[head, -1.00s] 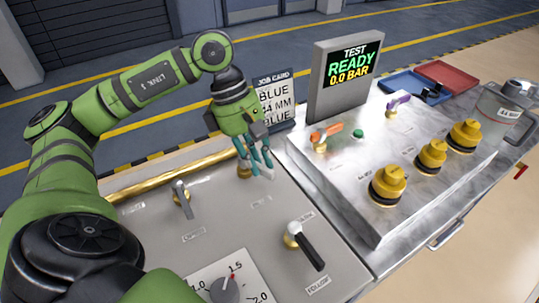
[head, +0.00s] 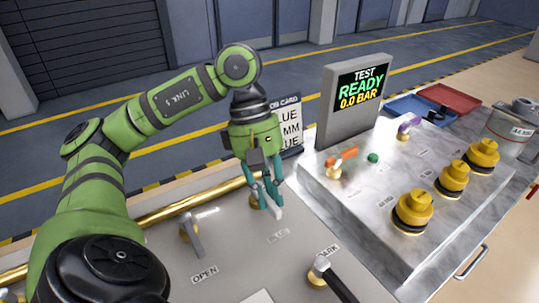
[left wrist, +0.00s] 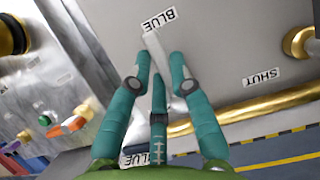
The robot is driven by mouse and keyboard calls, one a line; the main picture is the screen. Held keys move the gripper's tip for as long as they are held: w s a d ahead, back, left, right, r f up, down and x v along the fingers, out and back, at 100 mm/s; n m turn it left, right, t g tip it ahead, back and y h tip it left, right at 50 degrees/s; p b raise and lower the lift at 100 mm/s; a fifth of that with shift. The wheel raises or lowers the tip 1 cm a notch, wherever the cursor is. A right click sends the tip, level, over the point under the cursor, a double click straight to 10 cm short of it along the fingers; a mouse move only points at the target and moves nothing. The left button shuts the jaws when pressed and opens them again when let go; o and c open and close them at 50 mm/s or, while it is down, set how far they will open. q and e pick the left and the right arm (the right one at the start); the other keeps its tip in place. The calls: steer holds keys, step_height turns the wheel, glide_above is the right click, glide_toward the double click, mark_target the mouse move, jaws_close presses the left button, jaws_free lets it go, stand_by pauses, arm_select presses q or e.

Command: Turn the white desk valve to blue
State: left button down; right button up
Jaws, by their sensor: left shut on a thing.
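The white desk valve's handle (head: 276,212) sticks out below my left gripper (head: 268,200) on the grey desk. In the left wrist view the white handle (left wrist: 157,47) runs between the teal fingers of my left gripper (left wrist: 160,84), its end beside a BLUE label (left wrist: 159,20). The left gripper is shut on the handle. The valve's brass base (head: 255,202) shows partly behind the fingers. In the head view a small label (head: 278,236) lies just past the handle's end. My right gripper is not in view.
A grey-handled valve (head: 190,236) stands to the left and a black-handled valve (head: 335,280) at the front. A brass pipe (head: 185,208) runs along the back edge. The job card (head: 288,128) and a display reading READY (head: 359,87) stand behind.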

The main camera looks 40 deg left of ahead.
arm_select(q)
steer(key=c, duration=1.1)
jaws_free()
steer(key=shift+s, duration=0.1)
steer(key=shift+r, duration=0.1)
steer(key=shift+v, duration=5.9)
